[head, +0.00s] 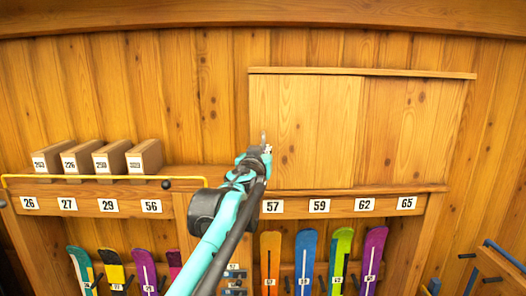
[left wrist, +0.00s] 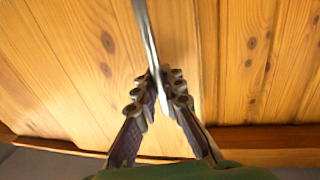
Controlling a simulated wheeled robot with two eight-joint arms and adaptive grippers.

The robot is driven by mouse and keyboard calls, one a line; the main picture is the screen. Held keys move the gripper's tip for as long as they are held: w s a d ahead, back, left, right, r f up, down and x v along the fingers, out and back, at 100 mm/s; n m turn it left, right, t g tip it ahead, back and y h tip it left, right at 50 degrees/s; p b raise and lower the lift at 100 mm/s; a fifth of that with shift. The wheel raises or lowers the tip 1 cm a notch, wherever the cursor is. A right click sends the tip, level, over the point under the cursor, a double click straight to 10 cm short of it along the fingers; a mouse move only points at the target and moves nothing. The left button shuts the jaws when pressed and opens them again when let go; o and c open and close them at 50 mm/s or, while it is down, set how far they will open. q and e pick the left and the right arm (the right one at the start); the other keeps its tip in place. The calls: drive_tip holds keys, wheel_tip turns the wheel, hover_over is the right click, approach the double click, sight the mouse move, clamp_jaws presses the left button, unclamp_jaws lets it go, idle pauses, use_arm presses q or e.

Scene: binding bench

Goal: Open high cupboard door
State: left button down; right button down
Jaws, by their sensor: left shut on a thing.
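The high cupboard (head: 410,130) is a wooden box on the back wall, above the numbered shelf. Its paler left front panel, the door (head: 300,110), looks flat in line with the front. A dark vertical edge divides it from the darker right part. My left gripper (head: 266,149) is at the door's left side, shut on a thin metal bar handle (head: 263,136). In the left wrist view the handle (left wrist: 148,38) runs down between the closed fingers (left wrist: 158,95), with wood grain behind. My right gripper is not in view.
Several numbered wooden boxes (head: 145,157) stand on the shelf at left, behind a yellow rail (head: 100,177). Number plates line the shelf front (head: 340,206). Colourful skis or boards (head: 305,262) stand below. The wall left of the cupboard is clear.

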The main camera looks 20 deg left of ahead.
use_arm(q)
drive_tip(key=w+d+p, duration=0.1)
drive_tip(key=w+d, duration=0.1)
drive_tip(key=d, duration=0.7)
drive_tip(key=w+d+p, duration=0.2)
drive_tip(key=w+d, duration=0.1)
drive_tip(key=d, duration=0.7)
drive_tip(key=w+d+p, duration=0.1)
drive_tip(key=w+d, duration=0.2)
drive_tip(key=d, duration=0.7)
drive_tip(key=shift+w+d+p, duration=0.1)
drive_tip(key=shift+w+p, duration=0.1)
drive_tip(key=shift+p, duration=0.2)
drive_tip(key=c, duration=1.6)
unclamp_jaws()
drive_tip(key=shift+s, duration=0.1)
drive_tip(key=s+d, duration=0.1)
drive_tip(key=s, duration=1.1)
